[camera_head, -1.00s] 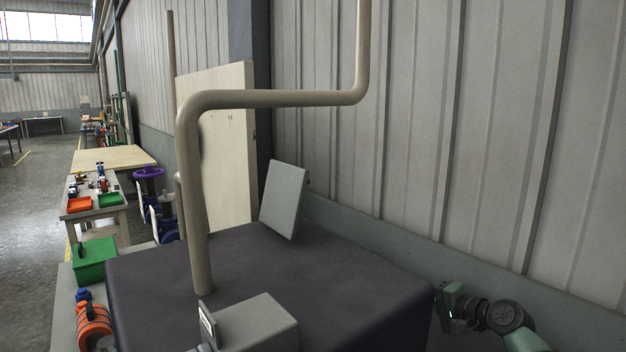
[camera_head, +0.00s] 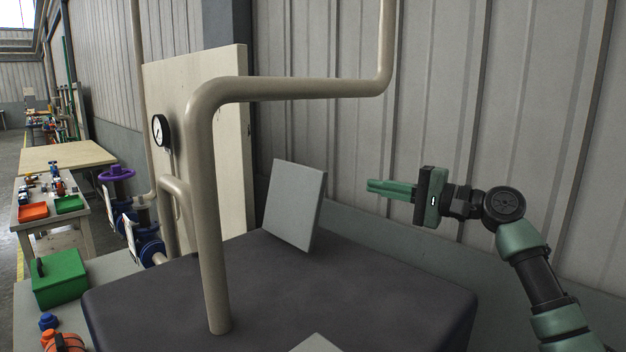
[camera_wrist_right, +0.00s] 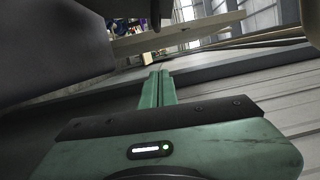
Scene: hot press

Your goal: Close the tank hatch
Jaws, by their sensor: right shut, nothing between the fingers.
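The tank (camera_head: 270,290) is a large dark grey block with a flat top. Its hatch (camera_head: 294,205) is a light grey square plate, standing open and tilted up at the back of the tank top. My right gripper (camera_head: 369,187) is shut and empty. It is raised above the tank's right rear side, to the right of the hatch and apart from it, fingers pointing left. In the right wrist view the closed green fingers (camera_wrist_right: 158,88) show together, with a dark surface at the upper left. My left gripper is not in view.
A thick beige pipe (camera_head: 207,220) rises from the tank top left of the hatch and bends right above it. A corrugated wall (camera_head: 450,80) stands close behind. A grey box corner (camera_head: 315,343) shows at the front. A green box (camera_head: 60,278) stands at left.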

